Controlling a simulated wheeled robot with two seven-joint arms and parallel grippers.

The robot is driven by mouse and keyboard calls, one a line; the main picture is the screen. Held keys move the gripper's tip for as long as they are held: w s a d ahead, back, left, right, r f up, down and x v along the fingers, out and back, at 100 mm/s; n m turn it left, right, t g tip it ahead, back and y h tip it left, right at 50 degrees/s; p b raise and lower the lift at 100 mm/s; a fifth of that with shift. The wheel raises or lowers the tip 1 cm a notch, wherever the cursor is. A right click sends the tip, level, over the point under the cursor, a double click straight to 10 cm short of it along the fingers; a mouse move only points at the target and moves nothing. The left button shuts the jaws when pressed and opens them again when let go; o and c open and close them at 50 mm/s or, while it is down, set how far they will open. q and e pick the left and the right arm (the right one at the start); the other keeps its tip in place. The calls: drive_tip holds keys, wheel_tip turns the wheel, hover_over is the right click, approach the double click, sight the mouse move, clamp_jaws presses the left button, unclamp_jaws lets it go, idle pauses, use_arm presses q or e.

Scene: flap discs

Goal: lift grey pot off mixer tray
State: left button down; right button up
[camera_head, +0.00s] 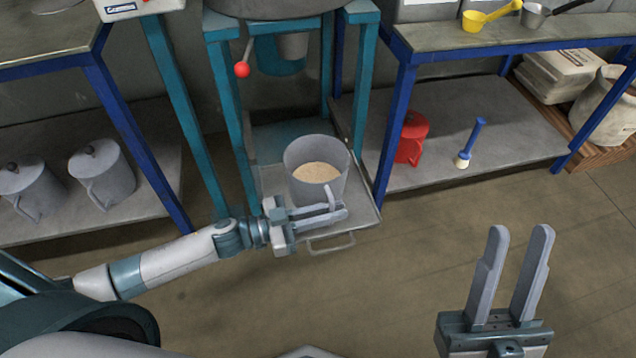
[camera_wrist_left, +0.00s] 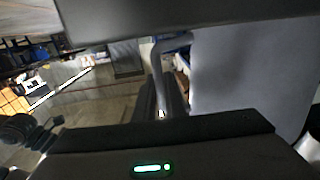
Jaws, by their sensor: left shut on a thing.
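The grey pot (camera_head: 305,160) is upright on the mixer tray (camera_head: 366,208), with pale grainy material inside it. In the head view its handle points toward the front. My left gripper (camera_head: 340,212) comes in from the left and is shut on the pot's handle. In the left wrist view the pot's grey wall (camera_wrist_left: 235,75) fills the right side, and its curved handle (camera_wrist_left: 163,65) runs down between the fingers. Whether the pot's base touches the tray is hard to tell. My right gripper (camera_head: 515,270) is open and empty above the floor at the lower right.
The teal mixer frame (camera_head: 225,110) stands around the tray, with a red-knobbed lever (camera_head: 242,69). Two lidded grey pots (camera_head: 104,175) stand on the left lower shelf. A red jug (camera_head: 411,140) and a blue-handled brush (camera_head: 471,142) are on the right lower shelf. The front floor is clear.

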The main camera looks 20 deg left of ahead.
idle(0.9)
use_arm(q)
drive_tip(key=shift+r, duration=0.2)
drive_tip(key=shift+r, duration=0.1)
